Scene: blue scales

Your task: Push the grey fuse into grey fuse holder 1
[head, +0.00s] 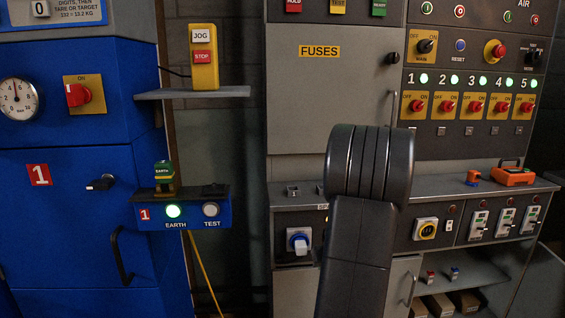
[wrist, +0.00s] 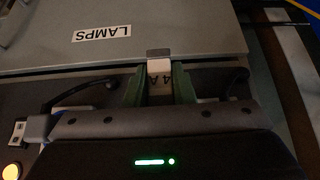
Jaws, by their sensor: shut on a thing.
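My gripper (wrist: 160,82) shows in the wrist view with its two green fingers shut on a small block, the grey fuse (wrist: 159,67). The fuse has a pale body with dark marks and a grey end. That grey end lies against or just over the edge of a grey panel marked LAMPS; I cannot tell if they touch. In the head view my arm stands in the middle and hides my gripper and the fuse. I cannot make out grey fuse holder 1 for certain in either view.
In the head view, a grey FUSES cabinet (head: 318,100) stands behind a ledge bearing small metal fittings (head: 293,191). A blue cabinet (head: 70,215) is at left. An orange tool (head: 512,177) lies at right. In the wrist view, a small fitting (wrist: 18,133) sits at left.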

